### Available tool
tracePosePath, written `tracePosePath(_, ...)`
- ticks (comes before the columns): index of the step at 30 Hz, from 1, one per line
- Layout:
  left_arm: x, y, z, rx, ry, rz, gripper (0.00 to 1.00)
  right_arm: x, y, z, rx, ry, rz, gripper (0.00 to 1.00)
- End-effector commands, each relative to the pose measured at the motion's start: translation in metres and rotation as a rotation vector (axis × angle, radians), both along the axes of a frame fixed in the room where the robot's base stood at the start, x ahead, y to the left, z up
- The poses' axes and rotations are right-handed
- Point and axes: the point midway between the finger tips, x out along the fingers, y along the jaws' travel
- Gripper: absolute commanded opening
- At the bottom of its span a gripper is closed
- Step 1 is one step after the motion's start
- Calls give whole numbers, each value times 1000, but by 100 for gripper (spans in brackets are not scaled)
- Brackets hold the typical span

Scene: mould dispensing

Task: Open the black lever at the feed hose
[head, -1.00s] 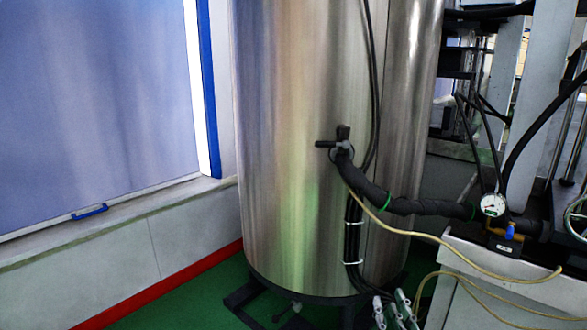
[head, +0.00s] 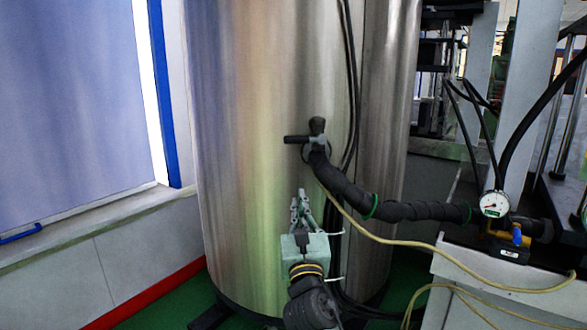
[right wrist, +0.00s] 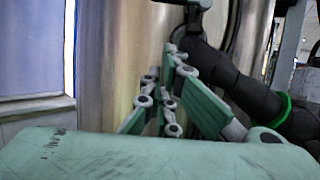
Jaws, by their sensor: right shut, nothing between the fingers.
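The black lever (head: 296,139) sticks out level to the left from the valve on the steel tank (head: 255,110). The black wrapped feed hose (head: 345,187) runs from this valve down and to the right; it also shows in the right wrist view (right wrist: 228,72). My right gripper (head: 301,194) is below the lever, fingers pointing up, shut and empty, with a visible gap to the lever. In the right wrist view its fingertips (right wrist: 170,62) are in front of the tank, left of the hose. The left gripper is not in view.
A yellow cable (head: 430,245) hangs from the valve area to the right. A pressure gauge (head: 494,204) and a blue-handled valve (head: 517,235) sit at the hose's right end. A windowed wall is at left. The space left of the lever is free.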

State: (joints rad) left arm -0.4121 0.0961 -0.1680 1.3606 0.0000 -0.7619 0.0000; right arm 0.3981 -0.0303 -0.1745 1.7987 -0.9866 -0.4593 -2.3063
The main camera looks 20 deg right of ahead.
Motion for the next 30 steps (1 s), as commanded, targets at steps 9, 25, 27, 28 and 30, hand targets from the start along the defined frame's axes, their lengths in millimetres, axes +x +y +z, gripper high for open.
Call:
tracePosePath(9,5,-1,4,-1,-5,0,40,35,-8,13,2,-1,0,0)
tracePosePath(25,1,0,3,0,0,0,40,89,-20,65,2,-3,1,0)
tracePosePath(27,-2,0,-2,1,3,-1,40,88,-20,70,2,-1,0,0)
tracePosePath(28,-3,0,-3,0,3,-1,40,88,-20,71,2,-1,0,0)
tracePosePath(30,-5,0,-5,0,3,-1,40,88,-19,73,2,0,1,0)
